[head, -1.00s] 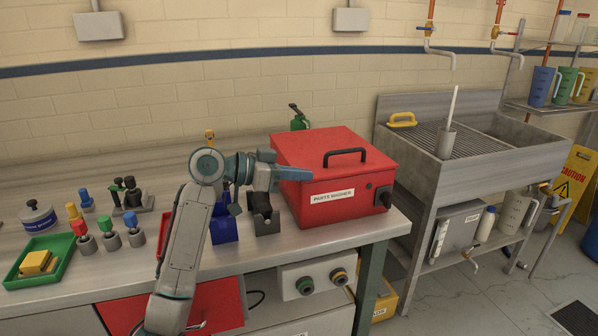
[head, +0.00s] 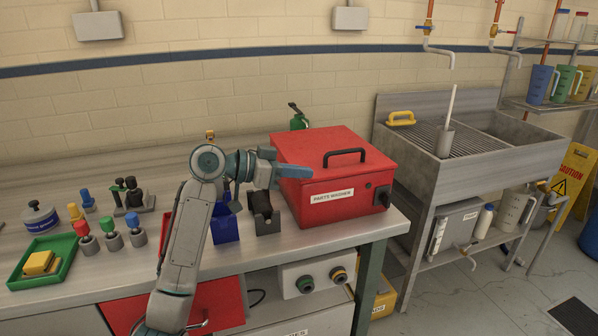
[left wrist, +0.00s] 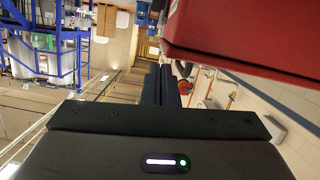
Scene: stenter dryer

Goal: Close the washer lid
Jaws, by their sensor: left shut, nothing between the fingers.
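The red parts washer (head: 335,207) stands on the right end of the bench in the head view. Its red lid (head: 320,154), with a black handle (head: 345,156), lies down flat over the body. My left gripper (head: 308,172) is shut and empty, in front of the washer's left front corner at about lid height; I cannot tell whether it touches. In the left wrist view the red washer (left wrist: 240,35) fills the top right, beside the dark fingers (left wrist: 172,85). My right gripper is not in view.
A blue bin (head: 224,226) and a black holder (head: 264,215) stand just left of the washer. A green tray (head: 42,262) and several small tools are farther left. A metal sink (head: 480,160) stands to the right, past the bench edge.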

